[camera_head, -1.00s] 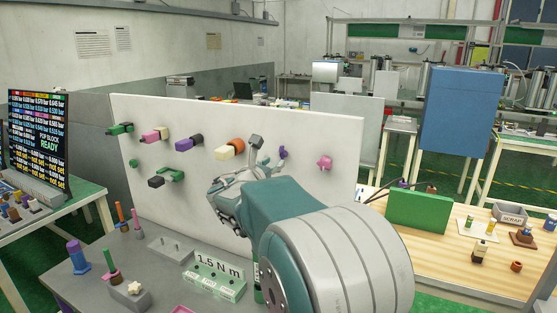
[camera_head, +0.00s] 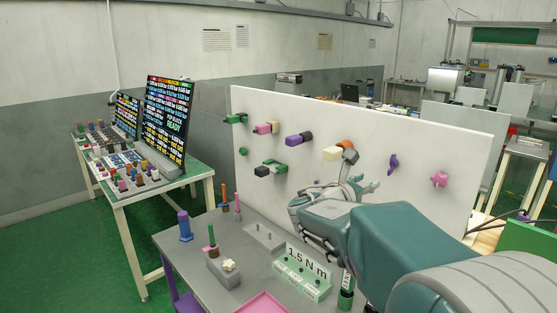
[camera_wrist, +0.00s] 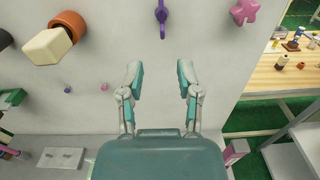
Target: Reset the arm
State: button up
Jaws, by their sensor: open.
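My gripper (camera_wrist: 160,82) is open and empty in the wrist view, its two fingers apart in front of the white upright panel (camera_wrist: 205,28). In the head view my gripper (camera_head: 362,187) reaches toward the same panel (camera_head: 455,145) from the front right, above the grey bench (camera_head: 200,232). An orange and cream fitting (camera_wrist: 58,40) is left of the fingers. A purple part (camera_wrist: 161,16) is straight beyond them and a pink star knob (camera_wrist: 245,11) is to the right.
A green 1.5 N m block (camera_head: 303,275) and a blue-purple post (camera_head: 185,226) stand on the grey bench. A display (camera_head: 165,118) stands on a green-topped table at left. Purple-black (camera_head: 299,139) and pink-cream (camera_head: 266,128) fittings stick out of the panel.

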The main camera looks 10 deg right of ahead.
jog(key=s+a+f+m+g+y, duration=0.2)
jog(key=s+f+m+y, duration=0.15)
jog(key=s+m, duration=0.4)
jog(key=s+a+f+m+g+y, duration=0.35)
jog(key=s+m, duration=0.25)
jog(key=s, duration=0.3)
jog(key=s+a+f+m+t+y, duration=0.1)
jog(key=s+a+f+m+y, duration=0.2)
jog(key=s+a+m+y, duration=0.1)
jog(key=s+a+f+m+t+y, duration=0.1)
jog(key=s+a+f+m+y, duration=0.2)
jog(key=s+a+m, duration=0.3)
jog(key=shift+s+a+y, duration=0.3)
jog(key=shift+a+y, duration=0.4)
jog(key=shift+a, duration=0.45)
